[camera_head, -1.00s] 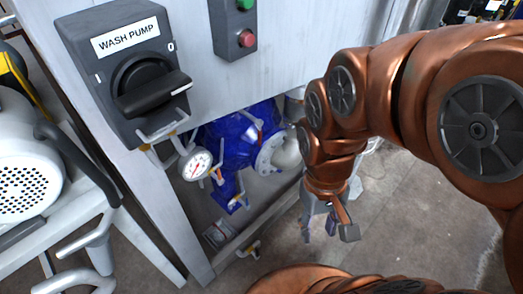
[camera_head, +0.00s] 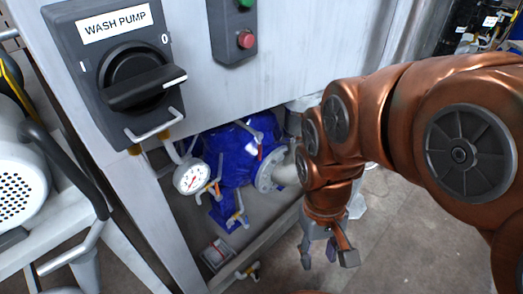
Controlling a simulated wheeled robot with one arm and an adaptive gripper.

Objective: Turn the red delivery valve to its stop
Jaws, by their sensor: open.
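A small red lever (camera_head: 259,153) shows on the blue pump (camera_head: 229,150) under the grey cabinet; it looks like the red delivery valve, but it is too small to tell its angle or stop. A pale flanged pipe (camera_head: 270,171) is just right of it. My gripper (camera_head: 328,257) hangs from the copper arm, pointing down, with its fingers apart and empty. In the picture it is right of and below the red lever, apart from it. The pipe's right end is hidden behind my arm.
The wash pump switch (camera_head: 130,75) is on the cabinet front, with a pressure gauge (camera_head: 191,178) below it. A small yellow and red fitting (camera_head: 250,270) is near the low frame rail. A white perforated machine (camera_head: 18,185) stands left. Floor (camera_head: 400,235) is clear at right.

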